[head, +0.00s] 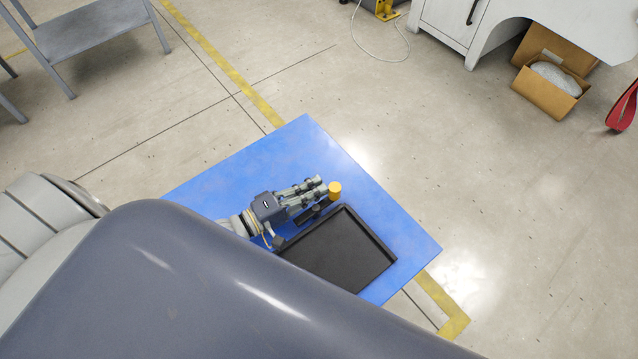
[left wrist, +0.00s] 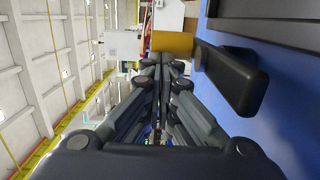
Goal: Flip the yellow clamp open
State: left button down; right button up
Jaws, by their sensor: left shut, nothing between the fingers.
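The yellow clamp part (head: 335,189) stands at the back edge of the black fixture tray (head: 393,260), just past my left fingertips. It also shows in the left wrist view (left wrist: 172,42) as a yellow block right behind the fingertips. My left gripper (head: 318,186) is shut and empty, lying low over the blue table and pointing right at the yellow part. In the left wrist view its fingers (left wrist: 164,62) are together. Whether they touch the yellow part I cannot tell. A dark rounded bar (left wrist: 232,78) lies beside the fingers. My right gripper is not in view.
The blue table (head: 300,145) is clear behind the gripper and to the right of the tray. My own grey body hides the tray's near side. A grey shelf (head: 95,40), a white cabinet (head: 455,20) and a cardboard box (head: 545,88) stand far off.

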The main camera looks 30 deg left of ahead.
pick_arm(q)
jog(key=v, duration=1.2)
